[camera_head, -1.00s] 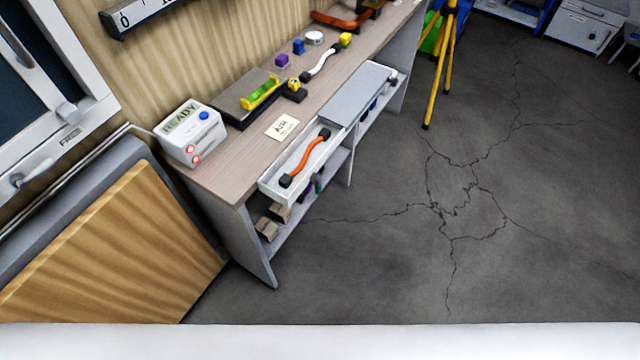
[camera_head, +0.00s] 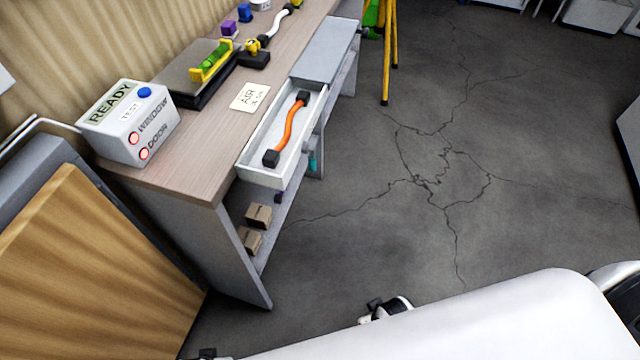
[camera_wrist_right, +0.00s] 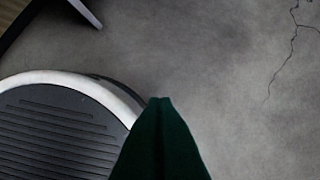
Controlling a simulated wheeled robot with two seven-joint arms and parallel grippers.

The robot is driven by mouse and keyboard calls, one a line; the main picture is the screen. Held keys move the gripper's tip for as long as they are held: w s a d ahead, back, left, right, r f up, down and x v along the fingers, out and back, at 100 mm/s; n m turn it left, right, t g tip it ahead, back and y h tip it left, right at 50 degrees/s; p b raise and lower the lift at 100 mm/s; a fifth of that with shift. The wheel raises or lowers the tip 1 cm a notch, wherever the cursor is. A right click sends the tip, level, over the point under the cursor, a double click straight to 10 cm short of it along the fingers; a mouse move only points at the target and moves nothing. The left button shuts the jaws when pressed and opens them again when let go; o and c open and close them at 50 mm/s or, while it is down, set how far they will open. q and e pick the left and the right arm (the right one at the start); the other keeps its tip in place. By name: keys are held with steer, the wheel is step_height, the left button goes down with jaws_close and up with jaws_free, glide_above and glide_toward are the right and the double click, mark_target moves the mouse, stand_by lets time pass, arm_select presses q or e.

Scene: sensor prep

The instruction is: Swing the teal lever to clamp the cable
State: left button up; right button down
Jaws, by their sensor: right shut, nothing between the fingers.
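My right gripper (camera_wrist_right: 160,101) is shut and empty in the right wrist view, its dark green fingers together above the grey floor, away from the bench. My left gripper is not in view. In the head view an orange cable (camera_head: 288,130) with black ends lies in the open white drawer (camera_head: 263,180). A white cable (camera_head: 276,27) lies farther back on the bench, with a yellow piece and a black block (camera_head: 254,58) at its near end. A small teal piece (camera_head: 312,161) shows beside the drawer; I cannot tell whether it is a lever.
The wooden bench (camera_head: 185,176) carries a READY box (camera_head: 129,122), a dark plate (camera_head: 187,75) with a yellow-green level (camera_head: 212,62), and a card (camera_head: 250,97). Small boxes sit on its lower shelf. A yellow tripod (camera_head: 388,60) stands behind. The cracked floor (camera_head: 350,245) is open to the right.

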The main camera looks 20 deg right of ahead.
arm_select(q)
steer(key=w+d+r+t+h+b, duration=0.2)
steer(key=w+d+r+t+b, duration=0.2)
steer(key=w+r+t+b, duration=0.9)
arm_select(e)
steer(key=w+a+r+t+y+b, duration=0.25)
steer(key=w+r+t, duration=0.25)
steer(key=w, duration=0.5)
steer(key=w+a+r+m+t+y+b, duration=0.1)
steer(key=w+r+t+y, duration=0.3)
steer(key=w, duration=0.6)
steer(key=w+a+r+t+y+b, duration=0.1)
steer(key=w+r+t+b, duration=0.1)
steer(key=w+r+t, duration=0.6)
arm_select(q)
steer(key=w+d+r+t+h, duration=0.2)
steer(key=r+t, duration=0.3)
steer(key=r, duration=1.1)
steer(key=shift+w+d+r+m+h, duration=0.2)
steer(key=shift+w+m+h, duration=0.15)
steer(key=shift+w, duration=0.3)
arm_select(e)
steer(key=s+d+r+n+g+y, duration=0.1)
steer(key=d+r+n+g+y, duration=0.4)
steer(key=n+g+y, duration=0.3)
steer(key=s+d+r+n+g+y, duration=0.1)
steer(key=d+r+n+g+y, duration=0.4)
steer(key=n+g+y, duration=0.3)
steer(key=g+y, duration=0.3)
steer(key=shift+d+n, duration=0.4)
